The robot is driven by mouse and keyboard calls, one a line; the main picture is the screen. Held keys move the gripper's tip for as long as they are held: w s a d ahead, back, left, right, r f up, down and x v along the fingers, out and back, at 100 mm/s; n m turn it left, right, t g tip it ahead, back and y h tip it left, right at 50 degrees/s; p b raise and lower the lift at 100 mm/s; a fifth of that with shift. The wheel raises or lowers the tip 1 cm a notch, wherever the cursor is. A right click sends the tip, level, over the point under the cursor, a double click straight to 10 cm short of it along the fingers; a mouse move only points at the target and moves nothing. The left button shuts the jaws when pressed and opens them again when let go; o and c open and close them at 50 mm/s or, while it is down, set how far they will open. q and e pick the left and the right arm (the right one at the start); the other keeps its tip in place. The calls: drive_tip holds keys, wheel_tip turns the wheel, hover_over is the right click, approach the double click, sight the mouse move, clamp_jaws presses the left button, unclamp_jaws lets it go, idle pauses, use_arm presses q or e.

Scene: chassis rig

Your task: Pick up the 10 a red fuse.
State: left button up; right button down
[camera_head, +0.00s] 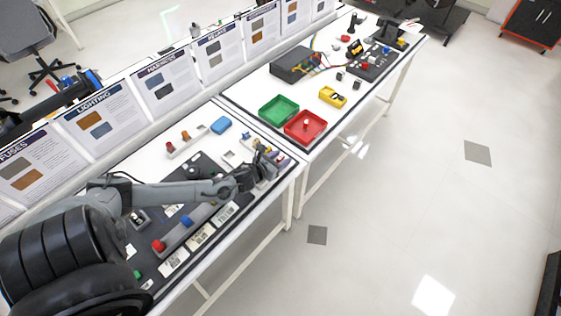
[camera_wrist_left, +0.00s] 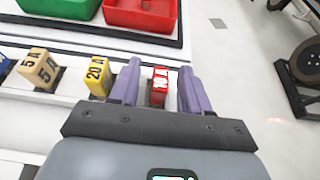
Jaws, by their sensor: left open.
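The red 10 A fuse (camera_wrist_left: 159,86) stands upright in a white rack in the left wrist view, with its label facing up towards me. My left gripper (camera_wrist_left: 160,82) is open, its two purple fingers on either side of the red fuse. I cannot tell whether either finger touches it. In the head view my left gripper (camera_head: 268,160) is over the fuse row at the far right end of the near table, and it partly hides the fuses. My right gripper does not show.
A yellow 20 A fuse (camera_wrist_left: 98,76) stands just left of the left finger, and a tan 5 A fuse (camera_wrist_left: 40,68) farther left. A green tray (camera_head: 279,109) and a red tray (camera_head: 305,127) sit on the far table.

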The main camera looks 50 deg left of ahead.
use_arm(q)
clamp_jaws()
drive_tip(key=shift+r, duration=0.15)
